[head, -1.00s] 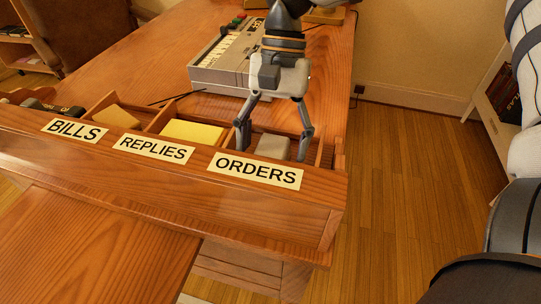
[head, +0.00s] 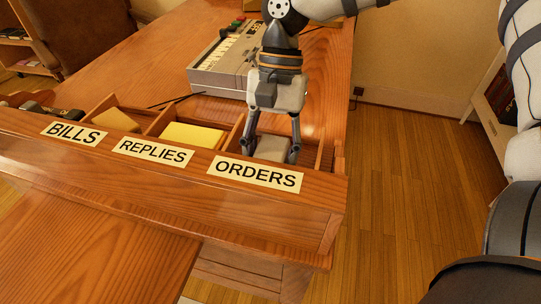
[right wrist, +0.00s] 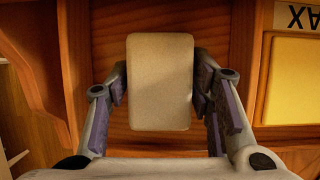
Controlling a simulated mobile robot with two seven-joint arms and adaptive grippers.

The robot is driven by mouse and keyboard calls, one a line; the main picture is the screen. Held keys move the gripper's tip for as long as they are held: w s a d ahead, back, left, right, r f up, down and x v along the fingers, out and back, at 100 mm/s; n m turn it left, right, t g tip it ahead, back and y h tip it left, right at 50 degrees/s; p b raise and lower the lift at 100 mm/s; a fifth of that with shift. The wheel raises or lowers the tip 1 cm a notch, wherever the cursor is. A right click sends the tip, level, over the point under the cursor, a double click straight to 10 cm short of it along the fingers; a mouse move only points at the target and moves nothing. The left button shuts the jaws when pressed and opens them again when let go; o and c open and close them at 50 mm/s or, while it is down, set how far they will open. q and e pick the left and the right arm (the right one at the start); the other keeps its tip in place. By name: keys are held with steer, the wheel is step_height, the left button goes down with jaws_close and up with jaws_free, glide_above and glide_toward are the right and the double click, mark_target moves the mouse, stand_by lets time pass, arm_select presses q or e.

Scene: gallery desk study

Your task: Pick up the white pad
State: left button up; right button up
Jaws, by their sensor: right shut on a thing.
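The white pad (head: 272,149) is a pale, off-white block in the compartment behind the ORDERS label (head: 258,173). My right gripper (head: 270,150) reaches down into that compartment with a finger on each side of the pad, shut on it. In the right wrist view the pad (right wrist: 160,82) lies between the two fingers (right wrist: 161,90), its top face in plain sight. Its underside is hidden, and I cannot tell whether it is clear of the compartment floor. My left gripper is not in view.
A yellow pad (head: 192,134) lies behind the REPLIES label and a tan pad (head: 116,119) behind BILLS. Wooden dividers separate the compartments. A grey keyboard-like machine (head: 222,75) stands behind them on the desk. Open floor (head: 410,190) lies to the right.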

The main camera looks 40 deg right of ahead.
mark_target(265, 152)
steer(key=r, duration=0.3)
steer(key=shift+w+a+r, duration=0.15)
steer(key=shift+w, duration=0.2)
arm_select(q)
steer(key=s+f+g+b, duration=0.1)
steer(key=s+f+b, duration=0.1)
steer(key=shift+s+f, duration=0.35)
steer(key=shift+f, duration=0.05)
arm_select(e)
steer(key=w+a+r, duration=0.7)
steer(key=w+r, duration=0.2)
steer(key=w, duration=0.2)
steer(key=shift+w, duration=0.15)
steer(key=shift+r, duration=0.1)
steer(key=o, duration=0.4)
steer(key=shift+c, duration=1.3)
